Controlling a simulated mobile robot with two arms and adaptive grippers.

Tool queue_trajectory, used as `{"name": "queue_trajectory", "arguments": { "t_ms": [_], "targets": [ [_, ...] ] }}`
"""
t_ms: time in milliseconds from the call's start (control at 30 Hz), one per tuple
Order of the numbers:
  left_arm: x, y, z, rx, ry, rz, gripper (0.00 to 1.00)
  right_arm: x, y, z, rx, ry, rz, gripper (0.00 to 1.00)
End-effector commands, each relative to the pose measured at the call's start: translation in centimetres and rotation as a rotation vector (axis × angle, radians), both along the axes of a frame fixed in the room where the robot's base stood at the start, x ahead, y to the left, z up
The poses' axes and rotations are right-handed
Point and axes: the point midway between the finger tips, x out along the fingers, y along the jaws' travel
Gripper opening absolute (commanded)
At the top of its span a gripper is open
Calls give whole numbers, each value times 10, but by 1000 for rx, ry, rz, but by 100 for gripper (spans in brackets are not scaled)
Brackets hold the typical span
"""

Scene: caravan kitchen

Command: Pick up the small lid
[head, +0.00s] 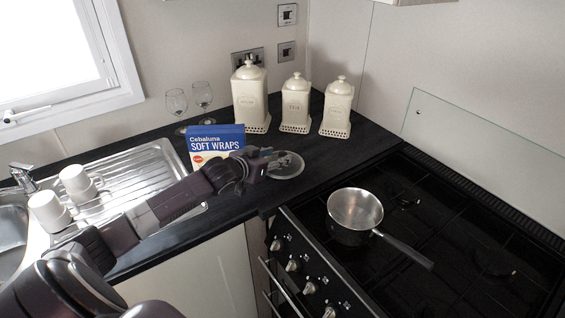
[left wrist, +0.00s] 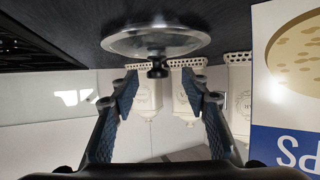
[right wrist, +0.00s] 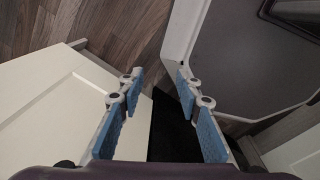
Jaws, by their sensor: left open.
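The small lid (head: 287,165) is a round glass lid with a metal rim, lying on the dark worktop in front of the canisters. In the left wrist view, which is upside down, the lid (left wrist: 157,40) shows with its dark knob (left wrist: 157,70) pointing toward the space between my fingers. My left gripper (head: 268,160) is beside the lid at its left side. Its fingers (left wrist: 160,92) are apart on either side of the knob's line, with nothing between them. My right gripper (right wrist: 160,88) is open and empty, over the floor area and away from the worktop.
A blue soft wraps box (head: 216,140) stands close behind my left gripper. Three cream canisters (head: 295,105) and two wine glasses (head: 203,95) stand at the back. A saucepan (head: 354,212) sits on the black hob at right. Mugs (head: 76,182) stand on the drainer (head: 160,165).

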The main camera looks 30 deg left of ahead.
Motion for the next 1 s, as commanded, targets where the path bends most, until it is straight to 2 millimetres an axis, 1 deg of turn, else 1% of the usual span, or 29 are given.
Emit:
{"name": "queue_trajectory", "arguments": {
  "t_ms": [33, 100, 200, 267, 367, 567, 733, 933, 967, 1000],
  "targets": [
    [8, -2, 0, -3, -1, 2, 42, 6, 0, 6, 1, -9, 0, 32],
    [16, -4, -5, -2, -1, 1, 42, 16, 1, 9, 3, -22, 0, 32],
    [25, -3, -10, -1, 0, 2, 42, 28, 3, 10, 5, -41, 1, 32],
    [29, -3, -12, -1, 0, 1, 42, 32, 4, 11, 6, -47, 1, 32],
    [32, -4, -14, 0, -1, -1, 42, 32, 5, 11, 8, -47, 0, 32],
    [32, -4, -15, 1, 0, -1, 42, 24, 12, 10, 15, -35, -3, 32],
    [32, -3, -15, 0, 0, 0, 25, 16, 14, 9, 17, -23, -4, 32],
    [32, -3, -15, 1, 0, 0, 3, 15, 12, 9, 15, -22, -3, 32],
    [32, -3, -15, 1, 0, 0, 0, 15, 12, 9, 14, -22, -2, 32],
    [32, -3, -15, 1, 0, 0, 0, 15, 11, 9, 13, -23, -2, 32]
  ]
}}
